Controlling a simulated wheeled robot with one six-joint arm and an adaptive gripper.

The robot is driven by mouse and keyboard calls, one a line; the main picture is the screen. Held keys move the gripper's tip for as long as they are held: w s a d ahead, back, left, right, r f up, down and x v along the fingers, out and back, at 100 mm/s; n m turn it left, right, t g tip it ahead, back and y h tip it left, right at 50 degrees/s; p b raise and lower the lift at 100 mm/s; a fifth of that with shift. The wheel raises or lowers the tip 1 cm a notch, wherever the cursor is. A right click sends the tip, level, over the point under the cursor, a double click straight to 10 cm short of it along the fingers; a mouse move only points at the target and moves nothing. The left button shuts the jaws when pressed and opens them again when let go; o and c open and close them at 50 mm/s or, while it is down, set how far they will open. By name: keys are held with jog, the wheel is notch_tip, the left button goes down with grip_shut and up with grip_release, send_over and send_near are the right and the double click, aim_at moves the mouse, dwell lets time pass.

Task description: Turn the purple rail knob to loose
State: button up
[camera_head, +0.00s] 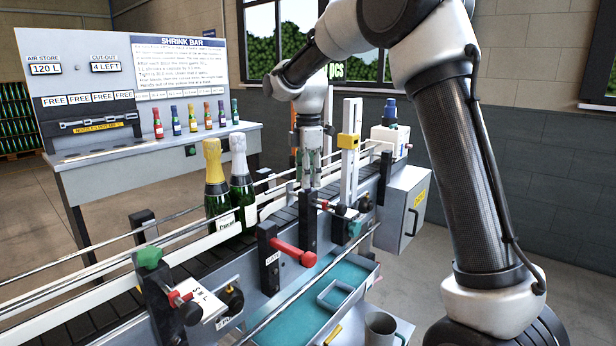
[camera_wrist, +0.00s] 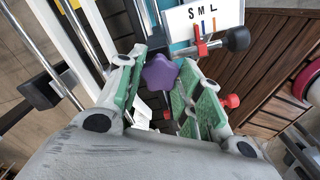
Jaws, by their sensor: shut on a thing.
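The purple star-shaped rail knob (camera_wrist: 160,72) shows in the wrist view between the green-padded fingers of my gripper (camera_wrist: 164,88). My gripper is shut on the knob, with one finger on each side of it. In the head view my gripper (camera_head: 311,168) points down over the conveyor's rail area, beside the white upright post. I cannot make out the purple knob there. A white S M L scale plate (camera_wrist: 203,20) with a red pointer (camera_wrist: 201,46) is just beyond the knob in the wrist view.
Two bottles, one gold-topped (camera_head: 216,185) and one silver-topped (camera_head: 241,180), stand on the conveyor left of my gripper. A red-handled clamp (camera_head: 293,252), a green knob (camera_head: 149,258) and a white post (camera_head: 349,165) line the conveyor. A sign board (camera_head: 140,75) stands behind.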

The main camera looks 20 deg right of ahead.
jog(key=o, duration=1)
jog(key=shift+o, duration=0.2)
jog(key=shift+r, duration=0.1)
notch_tip(320, 180, up, 12)
